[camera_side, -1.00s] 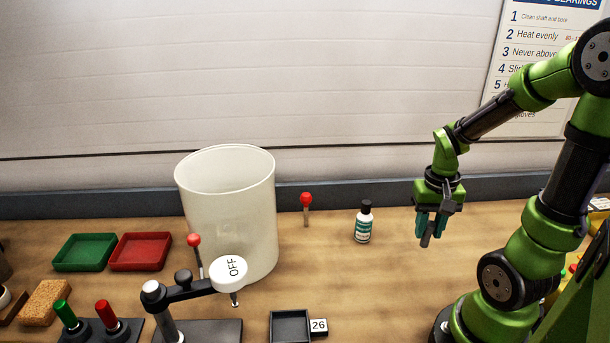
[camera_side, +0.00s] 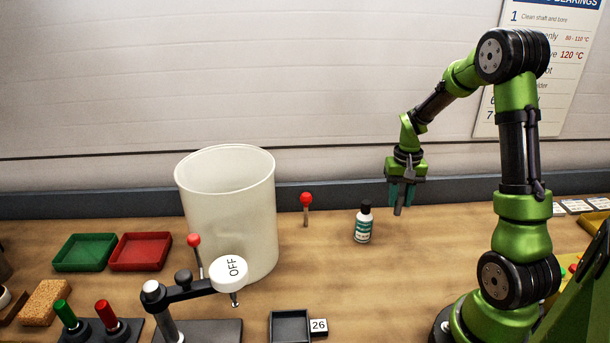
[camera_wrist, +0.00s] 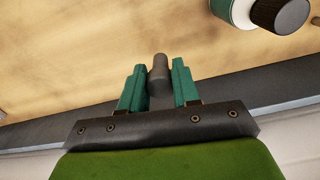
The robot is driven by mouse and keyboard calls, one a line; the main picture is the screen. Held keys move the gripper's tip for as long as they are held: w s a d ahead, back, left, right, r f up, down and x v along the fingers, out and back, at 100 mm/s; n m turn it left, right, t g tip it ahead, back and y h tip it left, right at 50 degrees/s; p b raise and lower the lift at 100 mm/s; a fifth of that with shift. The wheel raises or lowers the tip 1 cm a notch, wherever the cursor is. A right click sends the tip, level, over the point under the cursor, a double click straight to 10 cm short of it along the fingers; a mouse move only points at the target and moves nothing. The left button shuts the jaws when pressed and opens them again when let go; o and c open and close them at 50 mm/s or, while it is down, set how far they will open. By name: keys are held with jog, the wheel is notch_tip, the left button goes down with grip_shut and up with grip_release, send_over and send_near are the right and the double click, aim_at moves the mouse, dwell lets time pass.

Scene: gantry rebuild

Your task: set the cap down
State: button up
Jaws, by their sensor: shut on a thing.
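My gripper (camera_side: 403,192) is above the bench, to the right of the small bottle and higher than its base. Its teal fingers (camera_wrist: 158,88) are shut on a dark grey, rounded cylindrical piece, which I take to be the cap (camera_wrist: 158,68). In the side view the cap (camera_side: 398,211) hangs below the fingertips, clear of the bench top. A white and teal bottle (camera_side: 363,228) stands upright with a black top on it. The bottle's black top (camera_wrist: 281,12) shows at the upper right in the wrist view.
A large cream bin (camera_side: 230,220) stands left of the bottle, with a red-knobbed lever (camera_side: 306,203) between. Green (camera_side: 85,252) and red (camera_side: 140,251) trays are further left. A dark square tray (camera_side: 290,327) beside a 26 tag is at the front. Bare bench (camera_side: 400,265) lies below my gripper.

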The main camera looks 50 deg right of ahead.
aim_at(400, 202)
jog(key=shift+f, duration=1.75)
jog(key=shift+f, duration=0.15)
jog(key=o, duration=1)
notch_tip(400, 202, up, 12)
jog(key=shift+f, duration=0.1)
jog(key=s+a+r+n+t, duration=0.2)
jog(key=a+r, duration=0.1)
jog(key=a, duration=0.6)
jog(key=s+a+r+n+t+y, duration=0.1)
jog(key=a+r+n+t, duration=0.1)
jog(key=a, duration=0.7)
jog(key=s+a+r+n+t+y, duration=0.1)
jog(key=s+a+r+n+t, duration=0.1)
jog(key=a, duration=0.6)
jog(key=shift+s+a+r+t, duration=0.2)
jog(key=shift+r+t, duration=0.1)
jog(key=shift+r, duration=0.35)
jog(key=shift+s+a+r+t, duration=0.2)
jog(key=shift+r+t, duration=0.1)
jog(key=shift+r, duration=0.3)
